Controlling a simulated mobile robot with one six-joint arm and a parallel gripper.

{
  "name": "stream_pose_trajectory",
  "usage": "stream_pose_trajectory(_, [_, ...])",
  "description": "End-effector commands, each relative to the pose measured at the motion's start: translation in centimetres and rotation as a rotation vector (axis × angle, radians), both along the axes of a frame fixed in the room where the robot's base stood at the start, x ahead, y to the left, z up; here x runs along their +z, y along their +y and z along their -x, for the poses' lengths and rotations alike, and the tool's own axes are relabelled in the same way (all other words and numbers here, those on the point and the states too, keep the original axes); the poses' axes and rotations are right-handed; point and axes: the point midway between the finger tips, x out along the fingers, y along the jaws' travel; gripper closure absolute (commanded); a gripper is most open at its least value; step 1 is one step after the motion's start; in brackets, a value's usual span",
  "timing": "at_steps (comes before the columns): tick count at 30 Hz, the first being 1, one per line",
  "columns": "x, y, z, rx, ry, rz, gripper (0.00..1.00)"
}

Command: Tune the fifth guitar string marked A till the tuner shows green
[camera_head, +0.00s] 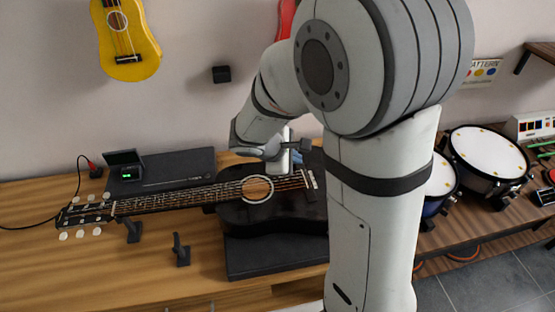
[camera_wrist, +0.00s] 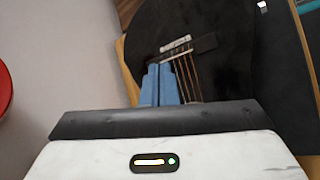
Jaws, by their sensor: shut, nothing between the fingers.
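The black acoustic guitar (camera_head: 275,215) lies on the wooden bench with its neck pointing left. Its headstock (camera_head: 85,212) has several pale tuning pegs (camera_head: 80,235). A small tuner (camera_head: 127,172) behind the headstock has a green-lit display; its text is too small to read. My gripper (camera_head: 298,158) is over the guitar body near the bridge, partly hidden by my arm. In the wrist view, its blue fingers (camera_wrist: 160,72) are together and empty, beside the strings (camera_wrist: 185,75) near the bridge (camera_wrist: 190,50). Contact with a string cannot be told. The A mark is not legible.
A black stand (camera_head: 181,252) stands on the bench in front of the neck, and another support (camera_head: 132,230) is under it. Drums (camera_head: 488,160) stand at the right. A yellow ukulele (camera_head: 128,45) hangs on the wall.

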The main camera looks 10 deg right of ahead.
Motion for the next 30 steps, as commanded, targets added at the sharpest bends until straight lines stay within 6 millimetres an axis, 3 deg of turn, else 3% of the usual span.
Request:
stream_pose_trajectory(3, [-1.3, 1.4, -1.9, 0.122, 0.032, 0.07, 1.0])
stream_pose_trajectory(7, [-1.9, 2.0, -2.8, 0.18, 0.043, 0.102, 1.0])
stream_pose_trajectory(20, [-2.2, 2.1, -2.8, 0.186, 0.043, 0.105, 1.0])
stream_pose_trajectory(30, [-5.2, 2.1, -2.8, 0.187, 0.045, 0.106, 1.0])
